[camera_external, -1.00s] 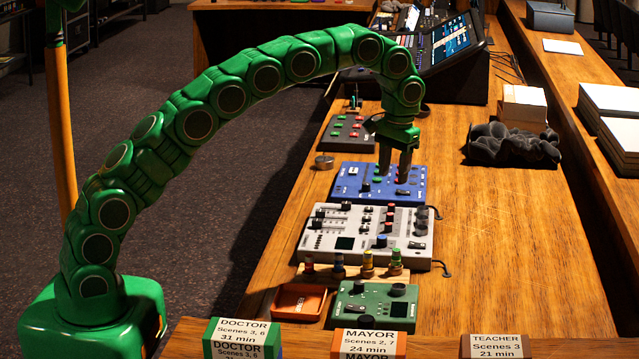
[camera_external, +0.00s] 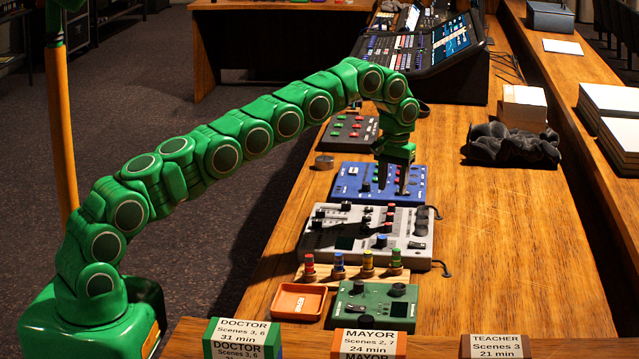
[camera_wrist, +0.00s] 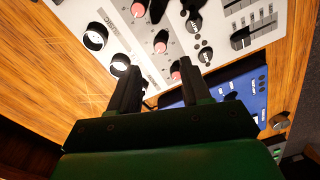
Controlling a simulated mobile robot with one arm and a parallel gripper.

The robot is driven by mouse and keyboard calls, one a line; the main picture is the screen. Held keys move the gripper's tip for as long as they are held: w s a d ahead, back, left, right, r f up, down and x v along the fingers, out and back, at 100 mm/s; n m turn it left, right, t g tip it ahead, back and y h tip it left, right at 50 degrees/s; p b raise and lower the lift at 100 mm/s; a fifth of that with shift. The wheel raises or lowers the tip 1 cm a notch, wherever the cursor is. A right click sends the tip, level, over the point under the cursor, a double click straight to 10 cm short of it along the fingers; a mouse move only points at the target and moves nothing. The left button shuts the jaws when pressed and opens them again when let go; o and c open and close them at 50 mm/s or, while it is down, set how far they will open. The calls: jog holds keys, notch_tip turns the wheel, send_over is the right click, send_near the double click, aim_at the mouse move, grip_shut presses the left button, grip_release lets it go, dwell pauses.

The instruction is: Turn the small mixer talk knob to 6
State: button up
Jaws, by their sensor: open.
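A pale grey mixer (camera_external: 322,246) with several knobs and sliders lies on the desk, and I take it as the small mixer. In the wrist view its panel (camera_wrist: 128,38) fills the top, with black, pink-topped and white-ringed knobs. The labels are too small or tilted to read, so I cannot tell which knob is talk or its setting. My gripper (camera_external: 393,190) points down near the mixer's far edge, over the blue device's near side in the picture. In the wrist view my gripper (camera_wrist: 157,68) has its fingers spread, with no knob clearly between them.
A blue device (camera_external: 350,181) lies just beyond the mixer. A green device (camera_external: 372,312), an orange tray (camera_external: 299,302) and a rack of coloured pegs (camera_external: 352,271) lie nearer. Dark crumpled cloth (camera_external: 512,147) lies to the right. The desk's right side is mostly clear.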

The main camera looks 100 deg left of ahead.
aim_at(390, 214)
jog(key=shift+s+f, duration=0.15)
jog(key=shift+f, duration=3.65)
grip_shut()
